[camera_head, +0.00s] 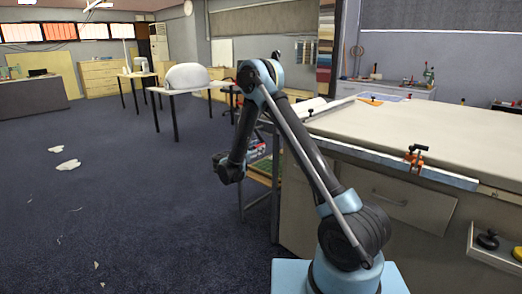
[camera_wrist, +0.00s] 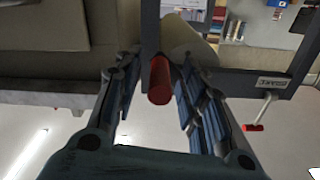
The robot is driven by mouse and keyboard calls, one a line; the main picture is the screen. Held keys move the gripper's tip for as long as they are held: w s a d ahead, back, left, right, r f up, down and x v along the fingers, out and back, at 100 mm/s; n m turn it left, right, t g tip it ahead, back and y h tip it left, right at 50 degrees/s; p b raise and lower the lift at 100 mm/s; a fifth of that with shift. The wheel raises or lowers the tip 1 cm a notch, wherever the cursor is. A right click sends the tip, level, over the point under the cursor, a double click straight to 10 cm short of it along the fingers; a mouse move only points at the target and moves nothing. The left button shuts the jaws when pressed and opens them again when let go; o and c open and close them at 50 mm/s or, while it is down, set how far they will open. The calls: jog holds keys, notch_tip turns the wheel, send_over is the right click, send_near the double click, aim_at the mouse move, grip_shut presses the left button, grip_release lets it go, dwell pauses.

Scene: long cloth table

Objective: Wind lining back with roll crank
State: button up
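In the wrist view, a red crank handle (camera_wrist: 159,82) shows end-on between the fingers of my gripper (camera_wrist: 158,78). The fingers are spread on both sides of it, with a gap at the left; whether the right finger touches it is unclear. A grey upright bar (camera_wrist: 150,28) stands beside the handle. A pale rounded thing, perhaps the lining roll (camera_wrist: 185,38), is partly hidden behind the bar and fingers. A second crank, white with a red handle (camera_wrist: 252,127), hangs from the grey frame at right. In the head view my gripper cannot be made out.
A long cloth-topped table (camera_head: 430,130) fills the right side, with an orange clamp (camera_head: 414,157) on its edge. Floor at left is open, with white scraps (camera_head: 68,164).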

jog(key=shift+w+d, duration=0.45)
jog(key=shift+w, duration=0.15)
jog(key=shift+c, duration=0.3)
grip_shut()
jog(key=shift+s+d, duration=0.1)
jog(key=shift+d, duration=0.25)
jog(key=shift+a, duration=0.3)
